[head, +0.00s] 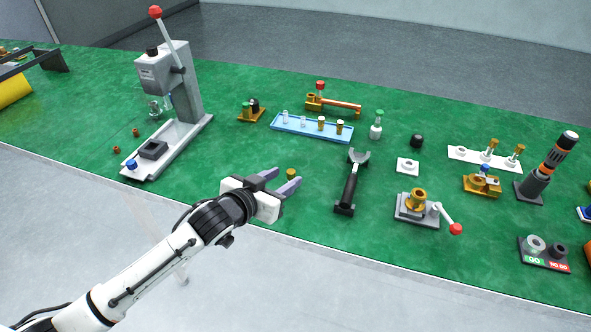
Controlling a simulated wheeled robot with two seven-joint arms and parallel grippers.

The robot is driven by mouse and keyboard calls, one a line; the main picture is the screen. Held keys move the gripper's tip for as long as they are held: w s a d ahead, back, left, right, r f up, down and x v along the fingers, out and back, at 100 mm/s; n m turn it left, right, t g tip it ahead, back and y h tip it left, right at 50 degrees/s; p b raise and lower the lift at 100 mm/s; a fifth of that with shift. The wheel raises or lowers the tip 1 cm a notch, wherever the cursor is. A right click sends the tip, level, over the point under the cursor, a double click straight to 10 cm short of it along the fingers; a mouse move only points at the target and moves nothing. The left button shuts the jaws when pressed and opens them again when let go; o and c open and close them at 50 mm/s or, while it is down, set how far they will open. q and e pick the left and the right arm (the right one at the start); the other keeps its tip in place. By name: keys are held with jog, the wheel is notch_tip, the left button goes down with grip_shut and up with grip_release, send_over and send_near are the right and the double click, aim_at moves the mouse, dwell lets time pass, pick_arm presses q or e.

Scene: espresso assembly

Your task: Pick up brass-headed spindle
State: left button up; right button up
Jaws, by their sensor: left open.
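My left gripper (288,176) is open near the front edge of the green mat, its two grey-purple fingers pointing right and away. A small brass-coloured round head (291,173) shows between the fingertips. Its lower part is hidden by the near finger, so I cannot tell whether a spindle shaft is under it or whether the fingers touch it. Other brass-topped pieces (493,146) stand upright on a white plate (468,155) at the right. My right gripper is not in view.
A lever press (178,85) stands at the left. A blue tray (290,130) with several small parts lies behind the gripper. A black fork-ended tool (350,187) and a brass fixture with a red-knobbed lever (417,203) are to the right.

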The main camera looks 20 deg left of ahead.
pick_arm(q)
jog(key=shift+x, duration=0.95)
jog(key=shift+w+d+f, duration=0.15)
jog(key=shift+w+d, duration=0.05)
jog(key=shift+w, duration=0.1)
jog(key=x, duration=0.4)
jog(key=shift+w+d, duration=0.1)
jog(key=shift+w, duration=0.15)
jog(key=shift+w+d+f, duration=0.1)
jog(key=shift+w+f, duration=0.1)
jog(key=shift+w, duration=0.15)
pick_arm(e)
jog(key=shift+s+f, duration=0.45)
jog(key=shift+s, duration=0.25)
pick_arm(q)
grip_shut()
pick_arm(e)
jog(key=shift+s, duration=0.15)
